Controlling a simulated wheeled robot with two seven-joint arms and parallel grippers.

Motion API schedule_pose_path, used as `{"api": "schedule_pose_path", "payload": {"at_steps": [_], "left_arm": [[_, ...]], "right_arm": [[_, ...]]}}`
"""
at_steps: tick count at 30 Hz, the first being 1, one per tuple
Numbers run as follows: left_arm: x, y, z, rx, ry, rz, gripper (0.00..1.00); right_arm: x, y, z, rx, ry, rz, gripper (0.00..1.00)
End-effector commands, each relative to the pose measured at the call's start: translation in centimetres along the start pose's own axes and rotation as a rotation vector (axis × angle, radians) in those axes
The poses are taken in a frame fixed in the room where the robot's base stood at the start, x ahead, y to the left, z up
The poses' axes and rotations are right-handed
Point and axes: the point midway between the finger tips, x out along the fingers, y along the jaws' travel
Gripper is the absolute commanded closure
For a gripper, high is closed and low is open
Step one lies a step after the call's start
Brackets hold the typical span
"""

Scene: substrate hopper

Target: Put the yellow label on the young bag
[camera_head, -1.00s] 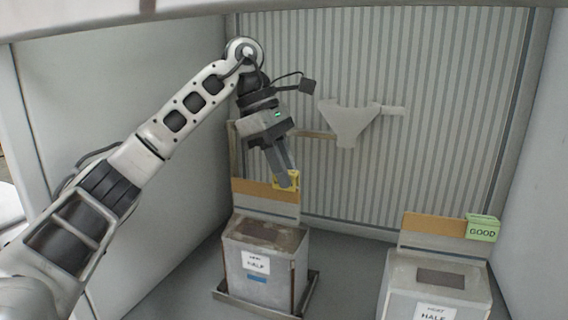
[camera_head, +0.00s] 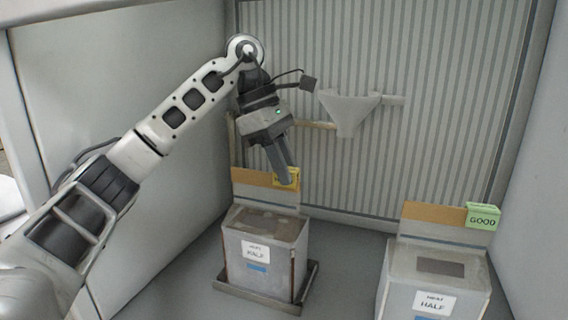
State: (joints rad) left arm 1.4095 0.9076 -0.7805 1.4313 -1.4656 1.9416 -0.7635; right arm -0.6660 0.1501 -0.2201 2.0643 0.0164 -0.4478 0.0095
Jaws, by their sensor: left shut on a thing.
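My left gripper (camera_head: 284,176) is shut on the yellow label (camera_head: 293,176). It holds the label at the top right of the orange-brown strip (camera_head: 250,177) on the board behind the left bag. The fingers hide part of the label, and I cannot tell whether it touches the strip. The left bag (camera_head: 262,262) is a grey block with a white "HALF" card, standing on a tray (camera_head: 262,299). A similar bag (camera_head: 432,275) stands at the right with a green "GOOD" label (camera_head: 483,216) on its strip. Which bag is young is not readable. My right gripper is not in view.
A grey hopper funnel (camera_head: 349,112) hangs at the ribbed back wall (camera_head: 430,60), right of my gripper. Bare floor (camera_head: 345,270) lies between the two bags. Plain walls close both sides.

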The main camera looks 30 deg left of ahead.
Motion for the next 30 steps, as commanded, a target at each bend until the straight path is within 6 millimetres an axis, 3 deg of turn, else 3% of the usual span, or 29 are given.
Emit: {"api": "schedule_pose_path", "payload": {"at_steps": [10, 11, 13, 19, 22, 30], "left_arm": [[0.08, 0.0, 0.17, 0.0, 0.001, 0.0, 1.0], [0.08, 0.0, 0.17, 0.0, 0.001, 0.0, 0.71], [0.08, 0.0, 0.17, 0.0, 0.0, 0.0, 0.54], [0.07, 0.0, 0.17, 0.0, 0.0, 0.0, 0.54], [0.06, 0.0, 0.17, 0.0, 0.0, 0.0, 0.29], [0.06, 0.0, 0.17, 0.0, 0.0, 0.0, 0.29]], "right_arm": [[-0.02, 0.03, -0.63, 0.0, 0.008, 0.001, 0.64], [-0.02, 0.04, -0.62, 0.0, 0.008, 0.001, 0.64], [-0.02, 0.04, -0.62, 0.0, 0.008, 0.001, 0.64], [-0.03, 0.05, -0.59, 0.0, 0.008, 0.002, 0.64], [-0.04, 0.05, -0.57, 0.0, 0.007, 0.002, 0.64], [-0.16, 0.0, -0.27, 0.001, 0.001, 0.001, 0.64]]}}
